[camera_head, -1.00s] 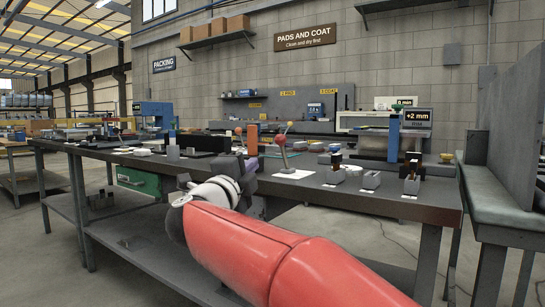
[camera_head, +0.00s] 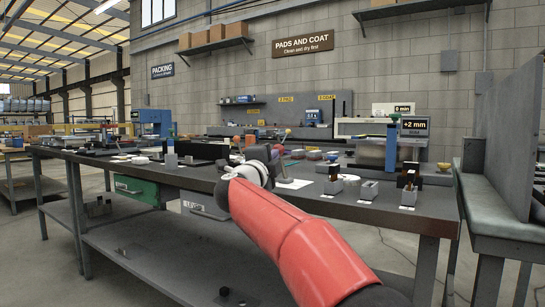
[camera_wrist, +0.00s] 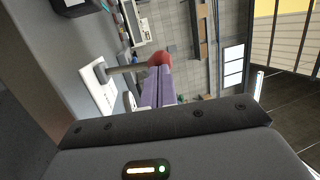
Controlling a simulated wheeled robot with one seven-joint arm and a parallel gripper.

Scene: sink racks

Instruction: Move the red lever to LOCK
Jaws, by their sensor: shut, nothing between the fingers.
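The red lever's round knob (camera_wrist: 160,57) is at my fingertips in the wrist view. Its grey shaft (camera_wrist: 125,69) runs left to a white plate (camera_wrist: 97,90). My gripper (camera_wrist: 160,76) has its two purple fingers together, with nothing between them. The tips are at the knob; I cannot tell whether they touch it. In the head view my gripper (camera_head: 270,157) is over the bench, in front of the lever, and my arm hides much of it. The white plate (camera_head: 293,184) shows beside my wrist. I cannot read a LOCK mark.
A blue post (camera_head: 391,148) stands further back. A green drawer (camera_head: 136,190) hangs under the left side.

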